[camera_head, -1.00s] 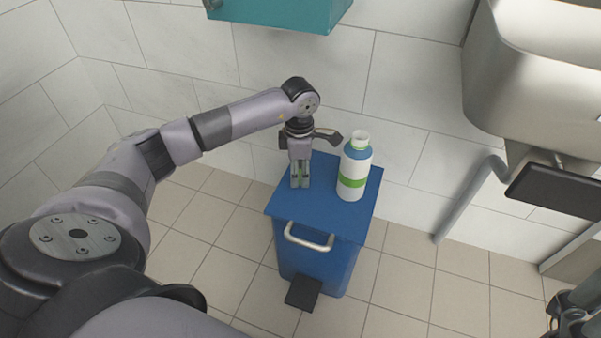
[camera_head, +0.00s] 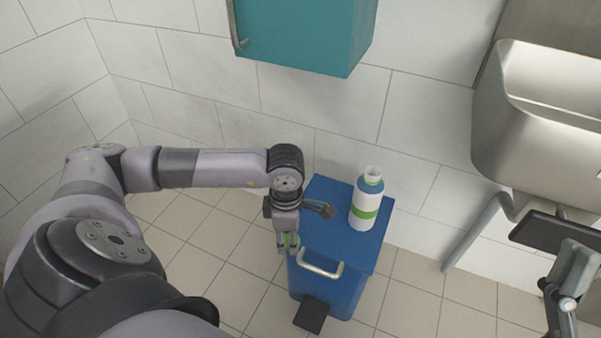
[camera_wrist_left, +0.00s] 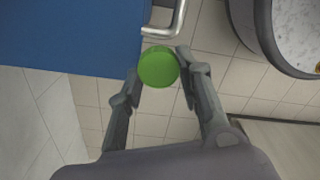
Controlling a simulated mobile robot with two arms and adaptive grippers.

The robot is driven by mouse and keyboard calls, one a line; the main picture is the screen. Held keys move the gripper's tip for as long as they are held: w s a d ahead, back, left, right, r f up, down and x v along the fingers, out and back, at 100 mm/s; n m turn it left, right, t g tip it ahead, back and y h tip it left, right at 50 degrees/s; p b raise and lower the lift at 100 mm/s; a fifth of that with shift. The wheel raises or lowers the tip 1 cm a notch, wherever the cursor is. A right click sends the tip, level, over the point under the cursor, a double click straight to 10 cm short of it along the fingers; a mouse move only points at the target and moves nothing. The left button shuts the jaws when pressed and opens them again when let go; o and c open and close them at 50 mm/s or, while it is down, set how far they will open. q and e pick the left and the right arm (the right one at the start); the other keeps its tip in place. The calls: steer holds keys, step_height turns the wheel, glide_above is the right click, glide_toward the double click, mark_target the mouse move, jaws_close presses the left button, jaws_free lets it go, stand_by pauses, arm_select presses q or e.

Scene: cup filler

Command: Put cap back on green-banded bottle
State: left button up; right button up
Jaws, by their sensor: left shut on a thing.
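The white bottle with a green band and blue shoulder (camera_head: 365,205) stands upright and uncapped on the blue bin's lid (camera_head: 330,228), its white neck open at the top. My left gripper (camera_head: 288,246) points down at the left front edge of the bin, left of the bottle and apart from it. It is shut on a round green cap (camera_wrist_left: 158,67), which shows between the fingertips in the left wrist view. In the head view the fingers mostly hide the cap. Part of my right arm shows at the right edge; its fingertips are not clear.
The bin has a metal handle (camera_head: 320,266) and a black pedal (camera_head: 311,315) in front. A teal cabinet (camera_head: 300,35) hangs above. A steel sink (camera_head: 530,125) with a drain pipe (camera_head: 480,230) is at the right. The tiled floor left of the bin is clear.

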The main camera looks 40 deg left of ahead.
arm_select(q)
steer(key=shift+s+d, duration=0.2)
steer(key=shift+s, duration=0.55)
steer(key=shift+s+d, duration=0.15)
steer(key=shift+s, duration=0.6)
arm_select(e)
steer(key=shift+w+a+f+g, duration=0.15)
steer(key=shift+w+f+g, duration=0.5)
steer(key=shift+w, duration=0.15)
arm_select(q)
steer(key=shift+w, duration=0.1)
